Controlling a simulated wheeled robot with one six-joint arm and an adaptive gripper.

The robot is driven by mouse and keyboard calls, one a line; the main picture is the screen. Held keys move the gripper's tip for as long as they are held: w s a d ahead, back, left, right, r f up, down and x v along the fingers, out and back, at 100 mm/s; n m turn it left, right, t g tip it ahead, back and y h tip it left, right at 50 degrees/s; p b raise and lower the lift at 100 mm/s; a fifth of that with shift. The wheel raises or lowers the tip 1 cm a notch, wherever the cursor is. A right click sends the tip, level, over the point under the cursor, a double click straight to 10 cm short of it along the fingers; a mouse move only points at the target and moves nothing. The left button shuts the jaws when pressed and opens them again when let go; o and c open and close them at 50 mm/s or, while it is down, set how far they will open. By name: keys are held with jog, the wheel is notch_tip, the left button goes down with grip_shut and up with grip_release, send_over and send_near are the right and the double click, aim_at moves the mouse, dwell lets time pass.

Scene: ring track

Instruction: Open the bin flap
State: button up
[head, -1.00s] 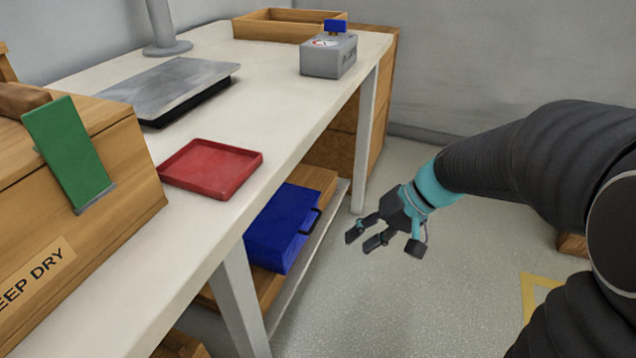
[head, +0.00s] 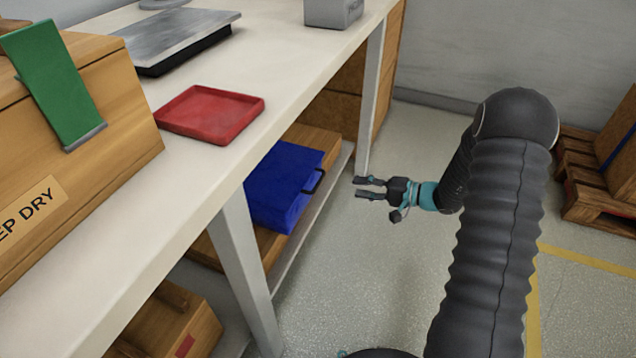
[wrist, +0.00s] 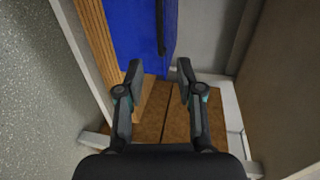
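A blue bin (head: 280,190) sits on the wooden shelf under the workbench. A dark bar handle (head: 313,182) is on its side facing me, and the flap looks closed. My gripper (head: 360,187) points left, to the right of the handle and apart from it, beside the bench leg. In the wrist view, the blue bin (wrist: 135,28) and its handle (wrist: 164,25) are at the top, beyond the fingertips. My gripper (wrist: 159,72) is open there, with nothing between its fingers. The bin's far side is hidden.
The white bench (head: 190,170) overhangs the shelf. Its grey legs (head: 245,280) (head: 372,105) stand on either side of the bin. A red tray (head: 210,115) lies on top. A wooden pallet (head: 600,195) stands at the right. The floor between is clear.

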aim_at(319, 180)
jog(key=x, duration=1.3)
jog(key=shift+a+f+p, duration=0.1)
jog(key=shift+a+p, duration=0.2)
jog(key=shift+p, duration=0.05)
grip_shut()
